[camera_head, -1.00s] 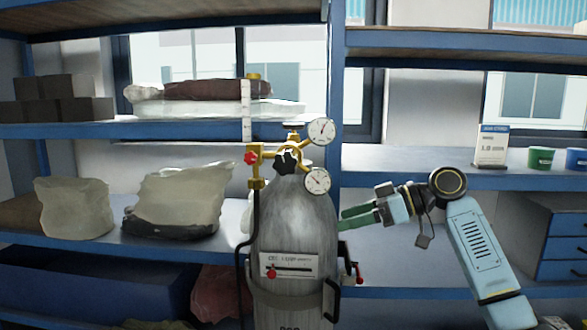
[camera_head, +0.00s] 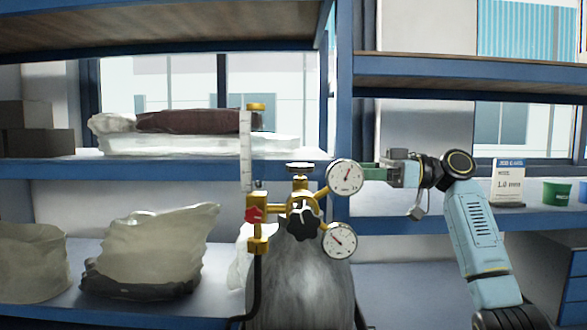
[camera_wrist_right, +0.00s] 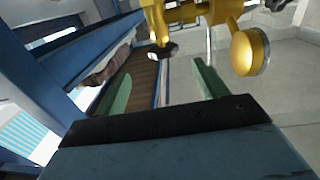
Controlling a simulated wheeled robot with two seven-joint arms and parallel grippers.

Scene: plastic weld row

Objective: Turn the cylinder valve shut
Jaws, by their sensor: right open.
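The grey gas cylinder (camera_head: 300,285) stands upright in front of the shelves. Brass valve and regulator fittings (camera_head: 299,190) sit on its top, with a dark round handwheel (camera_head: 300,167) uppermost. A black lobed knob (camera_head: 302,228) faces me below it. My right gripper (camera_head: 370,172) is open, just right of the upper gauge (camera_head: 346,177), about level with the handwheel; the gauge hides part of its fingertips. In the right wrist view, the gripper's green fingers (camera_wrist_right: 163,88) are apart with nothing held. Brass fittings (camera_wrist_right: 157,22) and a dark knob lie beyond them. My left gripper is out of view.
A lower gauge (camera_head: 339,241) and a red knob (camera_head: 254,214) flank the black knob. A flowmeter tube (camera_head: 246,150) rises at left. A blue shelf post (camera_head: 343,110) stands behind. Bags (camera_head: 150,250) and a green cup (camera_head: 556,194) sit on shelves.

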